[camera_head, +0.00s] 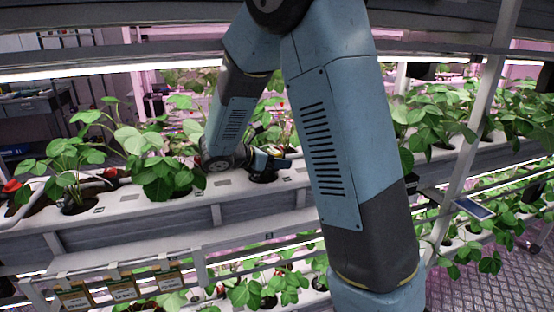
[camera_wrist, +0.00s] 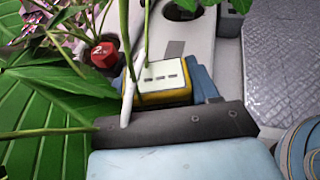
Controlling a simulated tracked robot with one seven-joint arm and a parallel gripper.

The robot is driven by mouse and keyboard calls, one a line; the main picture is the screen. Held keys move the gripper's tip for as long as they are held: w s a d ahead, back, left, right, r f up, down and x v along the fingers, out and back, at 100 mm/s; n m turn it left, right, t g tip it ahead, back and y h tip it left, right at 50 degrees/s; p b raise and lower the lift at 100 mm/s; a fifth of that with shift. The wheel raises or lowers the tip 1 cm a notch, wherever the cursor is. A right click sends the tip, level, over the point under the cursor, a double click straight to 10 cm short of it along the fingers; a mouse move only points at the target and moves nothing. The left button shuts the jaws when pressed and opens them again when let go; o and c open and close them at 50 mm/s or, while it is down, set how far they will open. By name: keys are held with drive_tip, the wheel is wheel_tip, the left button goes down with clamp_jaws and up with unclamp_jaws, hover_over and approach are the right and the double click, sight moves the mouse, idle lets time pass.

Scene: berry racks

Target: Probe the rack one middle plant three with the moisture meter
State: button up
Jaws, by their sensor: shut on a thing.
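My gripper (camera_head: 270,163) is at the middle shelf of the rack, low among the strawberry plants and just above the white planting channel (camera_head: 225,188). In the wrist view it is shut on the moisture meter (camera_wrist: 162,78), a yellow-edged box with a pale face and several dark slots. A blue finger (camera_wrist: 204,84) shows beside the meter. Green leaves and stems crowd the left of the wrist view, and a pale stalk crosses in front of the meter. The meter's probe tip is hidden, so I cannot tell whether it is in the soil.
Leafy plants (camera_head: 160,165) fill the channel to the left. A rack post (camera_head: 470,140) stands at right. Labels (camera_head: 122,289) hang below the shelf.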

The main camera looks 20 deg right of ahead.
sight(277, 150)
drive_tip(key=shift+r, duration=0.6)
idle(3.1)
drive_tip(key=shift+r, duration=2.5)
